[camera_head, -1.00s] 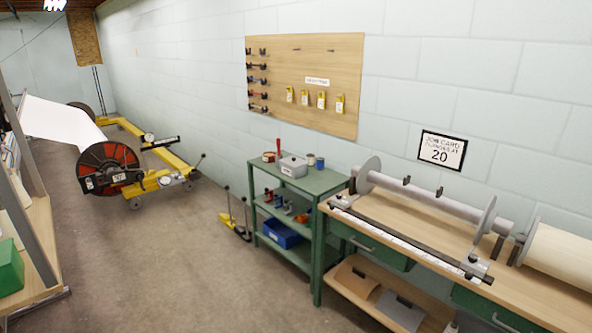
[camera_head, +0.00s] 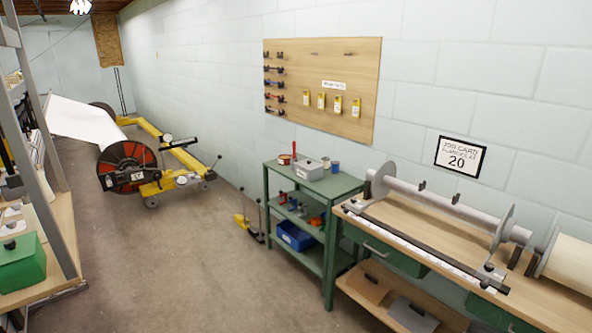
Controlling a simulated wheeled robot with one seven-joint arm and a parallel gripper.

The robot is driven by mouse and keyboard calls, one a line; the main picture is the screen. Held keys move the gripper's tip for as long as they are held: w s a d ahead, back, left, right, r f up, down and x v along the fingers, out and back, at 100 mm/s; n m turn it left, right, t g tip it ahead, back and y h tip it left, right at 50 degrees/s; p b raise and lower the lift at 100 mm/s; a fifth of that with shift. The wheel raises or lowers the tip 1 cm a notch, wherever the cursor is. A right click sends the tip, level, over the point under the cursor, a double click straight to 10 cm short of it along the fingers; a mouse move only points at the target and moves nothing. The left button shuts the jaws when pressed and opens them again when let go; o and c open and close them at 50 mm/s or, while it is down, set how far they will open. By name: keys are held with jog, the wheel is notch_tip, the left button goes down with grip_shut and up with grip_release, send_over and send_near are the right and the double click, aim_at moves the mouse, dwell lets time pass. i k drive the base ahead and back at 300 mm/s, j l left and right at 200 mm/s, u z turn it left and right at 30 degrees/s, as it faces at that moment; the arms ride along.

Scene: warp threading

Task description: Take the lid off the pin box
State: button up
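A grey box (camera_head: 309,171) with a small label on its front sits on the top shelf of the green cart (camera_head: 345,185) by the wall. It looks closed, with a small dark spot on top. A green box (camera_head: 21,266) with a dark knob on top sits on the wooden shelf at the left edge and also looks closed. I cannot tell which of them is the pin box. My gripper is not in view.
A red-handled tool (camera_head: 294,150) and small cups (camera_head: 335,167) stand by the grey box. A wooden workbench (camera_head: 430,230) with a roller adjoins the cart at right. A yellow reel carrier (camera_head: 182,177) stands at the back left. The middle floor is clear.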

aim_at(308, 164)
jog(key=i+u, duration=0.35)
jog(key=i, duration=3.65)
jog(key=i+z, duration=0.3)
jog(key=i+j+z, duration=0.25)
jog(key=i, duration=0.25)
